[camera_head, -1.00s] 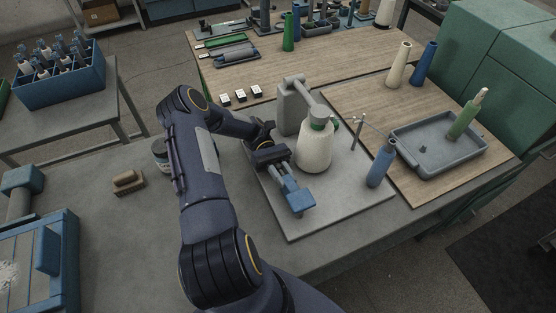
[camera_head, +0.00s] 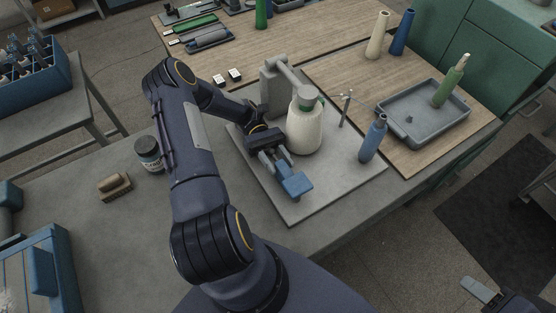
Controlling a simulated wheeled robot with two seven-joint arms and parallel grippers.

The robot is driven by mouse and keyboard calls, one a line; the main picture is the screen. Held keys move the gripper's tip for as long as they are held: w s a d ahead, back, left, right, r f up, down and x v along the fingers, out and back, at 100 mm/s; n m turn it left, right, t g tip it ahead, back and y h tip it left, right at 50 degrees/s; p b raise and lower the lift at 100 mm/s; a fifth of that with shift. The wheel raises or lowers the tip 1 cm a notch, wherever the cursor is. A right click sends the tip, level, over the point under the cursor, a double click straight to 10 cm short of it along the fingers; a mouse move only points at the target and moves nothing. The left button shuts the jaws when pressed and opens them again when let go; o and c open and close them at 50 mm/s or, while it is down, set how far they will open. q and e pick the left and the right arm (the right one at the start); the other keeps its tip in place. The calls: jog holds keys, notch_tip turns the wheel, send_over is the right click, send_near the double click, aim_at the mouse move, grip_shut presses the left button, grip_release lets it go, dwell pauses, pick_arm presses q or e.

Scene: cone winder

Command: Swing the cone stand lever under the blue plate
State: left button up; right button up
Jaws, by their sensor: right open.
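The cone stand is a grey base plate (camera_head: 290,212) with a grey post and overhead arm (camera_head: 272,82) above a white yarn cone (camera_head: 304,130) with a green top. A blue plate (camera_head: 296,185) sits at the near-left side of the stand, in front of the cone. My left gripper (camera_head: 272,160) reaches down beside the cone, its grey fingers pointing at the blue plate and right behind it. The lever is not clearly visible there; whether the fingers hold anything is hidden. My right gripper (camera_head: 485,292) is open and empty at the bottom right, over the floor.
A grey tray (camera_head: 392,132) with a green cone (camera_head: 449,82) lies to the right.

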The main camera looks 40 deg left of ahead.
pick_arm(q)
jog(key=shift+a, duration=0.1)
jog(key=shift+w+a, duration=0.15)
jog(key=shift+a, duration=0.1)
jog(key=b+v, duration=0.2)
jog(key=v, duration=0.2)
jog(key=shift+w+a+f, duration=0.1)
jog(key=shift+a+f, duration=0.1)
jog(key=shift+w+a+r+p, duration=0.25)
jog(key=shift+w+a+p, duration=0.1)
jog(key=shift+a, duration=0.4)
jog(key=shift+w+a, duration=0.15)
jog(key=shift+a, duration=0.35)
